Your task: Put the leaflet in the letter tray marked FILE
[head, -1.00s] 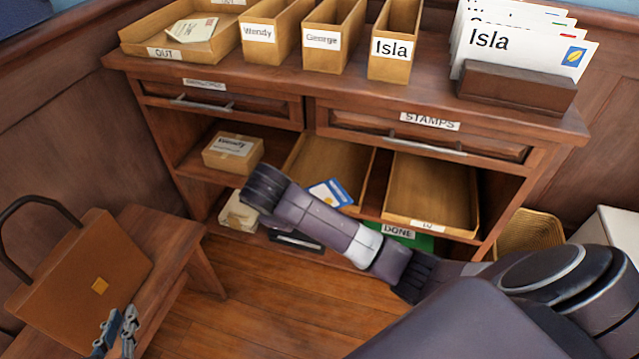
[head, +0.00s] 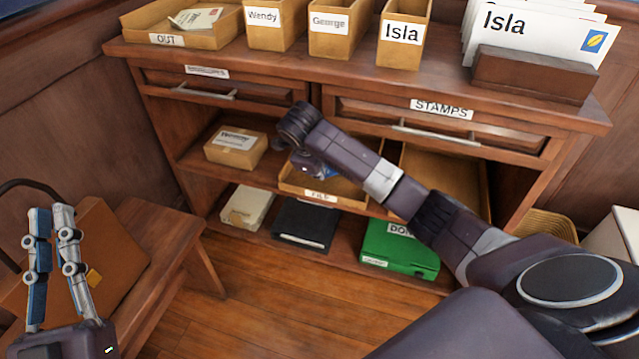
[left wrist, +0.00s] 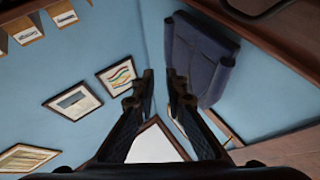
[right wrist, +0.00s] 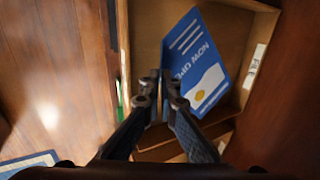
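The leaflet (right wrist: 200,65) is blue with white print and a yellow spot. In the right wrist view it lies face-on within a wooden tray (right wrist: 146,25). In the head view a small blue patch of it (head: 329,171) shows in the tray marked FILE (head: 345,203). My right gripper (right wrist: 161,78) is over that tray, close to the leaflet's left side; a narrow gap shows between its fingertips, and the leaflet does not look gripped. My right arm hides part of the tray. My left gripper (head: 50,212) is open and empty, raised before the briefcase.
A labelled box (head: 236,148) is left of the FILE tray; another tray (head: 445,180) is right, partly behind my arm. Below are a pale box (head: 247,207), a black box (head: 304,224) and a green one (head: 400,250). Drawers and the desktop overhang above. The briefcase (head: 112,255) sits on a bench.

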